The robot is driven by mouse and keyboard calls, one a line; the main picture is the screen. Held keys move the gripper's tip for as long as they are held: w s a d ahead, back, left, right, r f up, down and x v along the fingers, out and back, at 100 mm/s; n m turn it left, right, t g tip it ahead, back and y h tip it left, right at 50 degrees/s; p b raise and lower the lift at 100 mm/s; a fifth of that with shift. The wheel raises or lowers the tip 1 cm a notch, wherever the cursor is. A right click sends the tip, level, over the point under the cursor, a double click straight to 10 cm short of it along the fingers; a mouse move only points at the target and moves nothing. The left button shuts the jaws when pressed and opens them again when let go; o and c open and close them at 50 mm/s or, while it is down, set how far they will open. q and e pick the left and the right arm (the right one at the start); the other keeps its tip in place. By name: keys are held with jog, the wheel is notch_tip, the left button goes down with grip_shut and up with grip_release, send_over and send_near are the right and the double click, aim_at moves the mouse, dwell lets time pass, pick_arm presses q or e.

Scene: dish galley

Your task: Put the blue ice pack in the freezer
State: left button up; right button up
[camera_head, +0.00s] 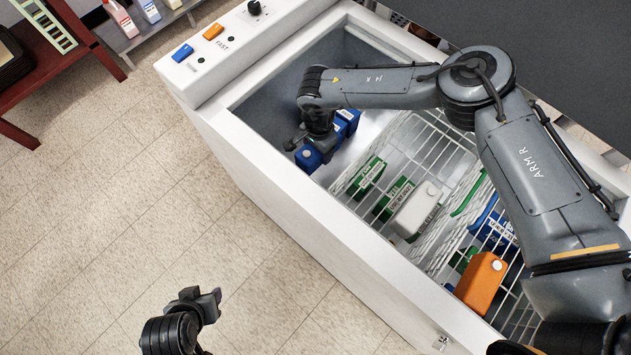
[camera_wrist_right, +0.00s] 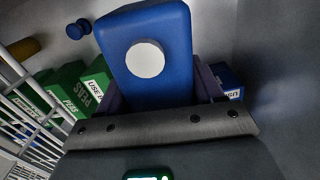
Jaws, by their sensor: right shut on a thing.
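The blue ice pack (camera_head: 308,158), a block with a round white cap, is inside the open chest freezer (camera_head: 270,185), at its left end. It fills the upper middle of the right wrist view (camera_wrist_right: 165,28). My right gripper (camera_head: 318,140) reaches down into the freezer and is shut on the ice pack. Whether the pack touches the freezer floor cannot be told. My left gripper (camera_head: 202,300) is outside the freezer, over the tiled floor, away from the pack; its jaws are too unclear to read.
Wire baskets (camera_head: 447,135) hold green pea boxes (camera_head: 367,176), a white pack (camera_head: 417,208) and an orange pack (camera_head: 482,283). A blue labelled box (camera_wrist_right: 229,78) is close beside the held pack. The freezer's panel (camera_head: 250,30) and front wall border the opening.

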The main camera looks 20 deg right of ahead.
jog(key=f+b, duration=0.3)
jog(key=w+f+b, duration=0.1)
jog(key=f, duration=0.1)
jog(key=shift+a+f, duration=0.2)
jog(key=shift+f, duration=0.05)
notch_tip(320, 180, down, 7)
jog(key=b, duration=0.3)
jog(key=shift+b, duration=0.4)
notch_tip(320, 180, down, 3)
jog(key=shift+w+f+b, duration=0.1)
jog(key=shift+f+b, duration=0.05)
jog(key=shift+b, duration=0.65)
jog(key=shift+f, duration=0.1)
pick_arm(q)
notch_tip(320, 180, down, 11)
